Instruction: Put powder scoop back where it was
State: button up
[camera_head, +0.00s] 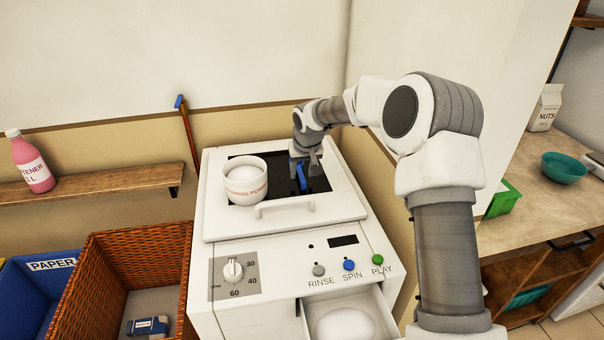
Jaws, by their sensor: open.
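The blue powder scoop (301,179) is on the dark window of the washing machine lid, to the right of the white washing powder tub (246,187). Only a narrow blue part of the scoop shows; the rest is hidden by my gripper. My gripper (305,167) points down over the scoop, with its open fingers close around the blue part. I cannot tell whether they touch it. The tub is open and full of white powder.
The washing machine's drawer (378,308) is pulled out at the front with a white heap inside. A lid handle (284,208) sticks up before the tub. A wicker basket (135,250) stands left. A pink bottle (33,163) is on the wooden shelf (110,183).

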jog(key=s+d+r+h, duration=0.1)
jog(key=s+d+r, duration=0.2)
jog(key=s+r, duration=0.5)
jog(key=s+d+r, duration=0.2)
jog(key=s+r, duration=0.3)
jog(key=r, duration=0.4)
jog(key=s+d, duration=0.3)
jog(key=s, duration=0.6)
jog(key=s+d+r+m, duration=0.1)
jog(key=s+d, duration=0.1)
jog(key=s, duration=0.8)
jog(key=s+d+m+t, duration=0.1)
jog(key=s+d, duration=0.2)
jog(key=s, duration=0.7)
jog(key=shift+s+d+r+p, duration=0.15)
jog(key=shift+d+r+p, duration=0.15)
jog(key=shift+p, duration=0.1)
notch_tip(320, 180, up, 4)
jog(key=p, duration=0.4)
jog(key=shift+r, duration=0.2)
